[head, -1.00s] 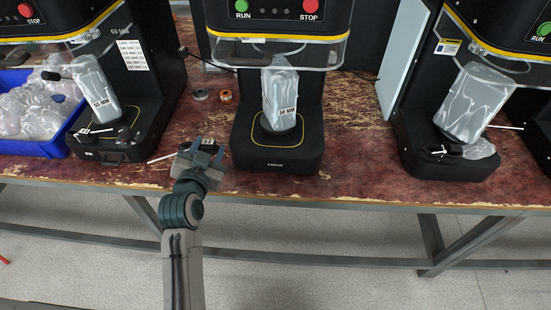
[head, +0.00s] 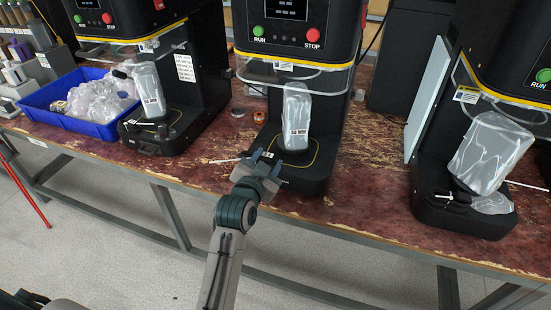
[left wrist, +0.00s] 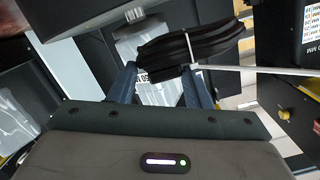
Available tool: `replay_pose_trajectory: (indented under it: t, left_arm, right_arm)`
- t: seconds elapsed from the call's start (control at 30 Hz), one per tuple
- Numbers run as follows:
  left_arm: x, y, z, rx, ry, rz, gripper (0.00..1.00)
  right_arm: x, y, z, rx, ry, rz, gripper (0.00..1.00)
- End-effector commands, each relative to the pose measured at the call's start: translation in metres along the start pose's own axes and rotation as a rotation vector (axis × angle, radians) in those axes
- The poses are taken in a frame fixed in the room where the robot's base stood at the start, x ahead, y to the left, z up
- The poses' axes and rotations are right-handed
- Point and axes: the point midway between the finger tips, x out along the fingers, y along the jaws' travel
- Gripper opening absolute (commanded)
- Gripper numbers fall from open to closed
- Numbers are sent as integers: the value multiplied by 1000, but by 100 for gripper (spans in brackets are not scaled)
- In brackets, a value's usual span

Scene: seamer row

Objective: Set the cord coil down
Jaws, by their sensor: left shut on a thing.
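My left gripper (head: 269,158) is shut on a black cord coil, bound by a white tie with a long tail. The coil shows clearly between the fingertips in the left wrist view (left wrist: 200,42), where the gripper (left wrist: 163,68) comes up from below. In the head view the coil is mostly hidden against black and its white tail sticks out to the left. The gripper overlaps the front left part of the middle machine's black base (head: 308,178); I cannot tell whether the coil touches anything. My right gripper is not in view.
A clear pouch labelled 50 MM (head: 296,112) stands on the middle base. Similar machines stand left (head: 160,138) and right (head: 465,212), with pouches. A blue bin (head: 98,130) holds clear bags. The worn red tabletop (head: 370,150) has free room right of the middle machine.

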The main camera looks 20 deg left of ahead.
Motion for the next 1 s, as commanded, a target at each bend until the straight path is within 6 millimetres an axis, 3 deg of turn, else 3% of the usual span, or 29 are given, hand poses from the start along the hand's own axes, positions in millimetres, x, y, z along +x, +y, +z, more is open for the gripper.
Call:
replay_pose_trajectory:
  t: [0.1, 0.3, 0.63, 1.0]
  left_arm:
    - [30, 0, -4, 1, 2, -1, 2]
    - [55, 2, -4, 0, 2, -1, 2]
    - [61, 16, 27, 0, -1, 0, 2]
    - [62, 18, 31, 0, 1, -1, 2]
  right_arm:
    - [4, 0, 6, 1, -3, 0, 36]
    - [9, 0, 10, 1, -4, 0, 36]
    - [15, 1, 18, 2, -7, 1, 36]
    - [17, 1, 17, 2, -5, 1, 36]
